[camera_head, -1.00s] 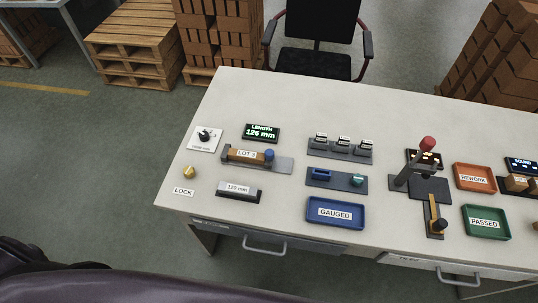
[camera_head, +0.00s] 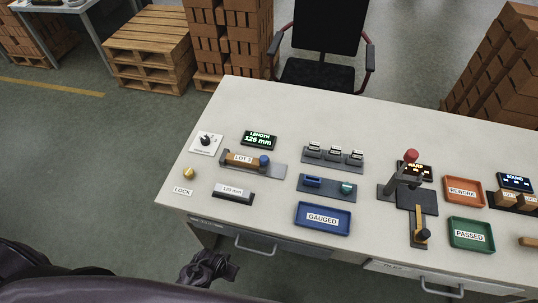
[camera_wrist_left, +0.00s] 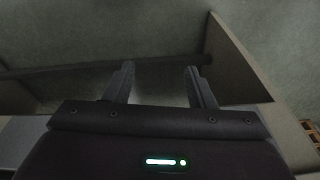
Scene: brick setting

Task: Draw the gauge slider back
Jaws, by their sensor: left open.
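The length gauge (camera_head: 278,170) is a grey rail on the left part of the desk. A brick labelled LOT 3 (camera_head: 238,159) lies in it. My left gripper (camera_head: 208,266) is low in front of the desk, below and apart from the gauge. In the left wrist view, its jaws (camera_wrist_left: 160,78) are open and empty. My right gripper is out of view.
A brass LOCK knob (camera_head: 189,173) and a dial (camera_head: 206,143) are left of the gauge. A 126 mm block (camera_head: 234,193) and a blue GAUGED tray (camera_head: 323,218) stand nearer the front edge. A lever press (camera_head: 409,176) stands farther right.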

